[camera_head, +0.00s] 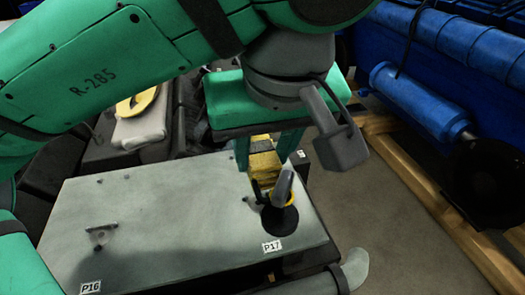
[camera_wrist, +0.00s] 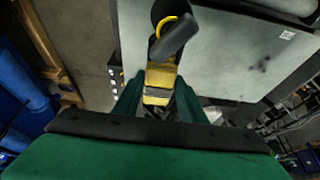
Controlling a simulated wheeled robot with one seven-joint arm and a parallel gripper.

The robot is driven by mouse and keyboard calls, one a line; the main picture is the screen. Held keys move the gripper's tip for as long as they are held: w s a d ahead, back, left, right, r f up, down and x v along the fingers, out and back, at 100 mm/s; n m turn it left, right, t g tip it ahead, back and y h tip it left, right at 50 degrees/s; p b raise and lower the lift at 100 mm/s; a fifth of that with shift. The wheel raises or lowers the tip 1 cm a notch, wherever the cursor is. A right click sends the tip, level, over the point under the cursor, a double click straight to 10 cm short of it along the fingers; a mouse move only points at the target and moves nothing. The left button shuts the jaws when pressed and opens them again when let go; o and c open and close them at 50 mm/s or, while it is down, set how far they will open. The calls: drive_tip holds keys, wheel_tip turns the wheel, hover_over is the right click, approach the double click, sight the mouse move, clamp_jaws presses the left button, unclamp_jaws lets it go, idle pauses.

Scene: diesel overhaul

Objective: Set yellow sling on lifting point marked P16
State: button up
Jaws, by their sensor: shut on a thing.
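The yellow sling (camera_head: 264,167) hangs between the fingers of my gripper (camera_head: 266,150), which is shut on its webbing. In the wrist view the sling (camera_wrist: 160,76) runs from my gripper (camera_wrist: 158,98) to a grey peg (camera_wrist: 175,40). The sling's yellow end loop appears to be around this peg (camera_head: 284,187), which stands tilted on a dark round base beside the label P17 (camera_head: 271,246). The label P16 (camera_head: 90,287) is at the front left of the pale grey plate (camera_head: 180,220). A small triangular bracket (camera_head: 101,235) stands just behind that label.
A blue machine with a blue cylinder (camera_head: 420,100) stands at the right, beside a wooden pallet beam (camera_head: 430,195). A grey pipe (camera_head: 352,270) runs along the plate's front right. Another yellow item (camera_head: 137,103) lies behind the plate. The plate's middle is clear.

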sight(260, 150)
drive_tip(key=shift+r, duration=0.1)
drive_tip(key=shift+r, duration=1.4)
drive_tip(key=shift+f, duration=0.15)
